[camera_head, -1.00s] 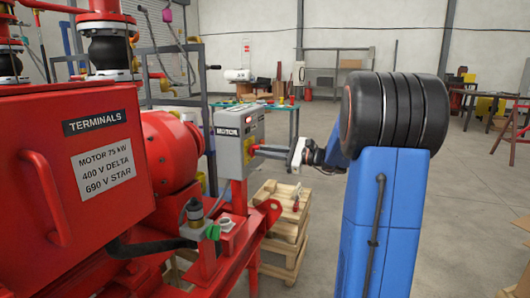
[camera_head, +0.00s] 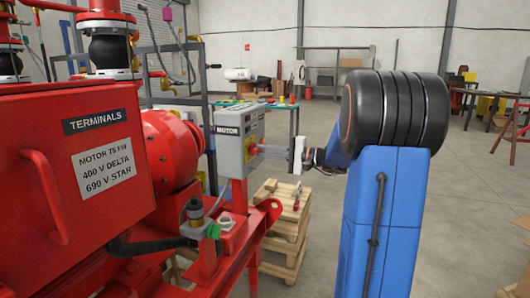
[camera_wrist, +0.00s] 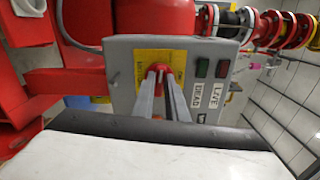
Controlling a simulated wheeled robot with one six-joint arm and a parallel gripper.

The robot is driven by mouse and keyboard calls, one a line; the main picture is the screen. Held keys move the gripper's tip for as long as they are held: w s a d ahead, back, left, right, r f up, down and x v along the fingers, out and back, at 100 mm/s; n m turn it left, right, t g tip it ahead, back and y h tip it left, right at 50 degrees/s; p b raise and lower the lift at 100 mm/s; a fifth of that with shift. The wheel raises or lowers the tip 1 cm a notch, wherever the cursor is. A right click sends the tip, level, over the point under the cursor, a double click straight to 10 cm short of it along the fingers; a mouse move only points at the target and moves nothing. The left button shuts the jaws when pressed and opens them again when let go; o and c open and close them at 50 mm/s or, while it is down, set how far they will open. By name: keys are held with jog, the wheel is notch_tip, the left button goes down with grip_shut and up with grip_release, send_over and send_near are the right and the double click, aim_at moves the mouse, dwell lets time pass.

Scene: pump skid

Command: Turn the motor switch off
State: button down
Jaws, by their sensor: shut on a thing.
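The grey motor switch box (camera_head: 238,138), labelled MOTOR, stands on a red post beside the red motor. Its red handle (camera_wrist: 161,68) sits on a yellow plate (camera_wrist: 143,61) in the wrist view. My gripper (camera_head: 262,149) reaches the box from the right in the head view. In the wrist view my gripper (camera_wrist: 164,82) has its two grey fingers shut on the red handle, one on each side. A green lamp (camera_wrist: 203,67) and a red lamp (camera_wrist: 222,68) sit beside the plate; both look dark. The handle's exact angle is partly hidden by the fingers.
The red terminals box (camera_head: 75,180) fills the left of the head view. Wooden pallets (camera_head: 287,230) stand on the floor behind the skid. A green-topped table (camera_head: 285,106) stands farther back. The floor to the right is open.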

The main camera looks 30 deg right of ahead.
jog(key=shift+f+n, duration=0.1)
jog(key=shift+n, duration=0.5)
jog(key=c, duration=1.8)
grip_release()
jog(key=shift+o, duration=0.2)
jog(key=v, duration=1.7)
jog(key=shift+s+d, duration=0.15)
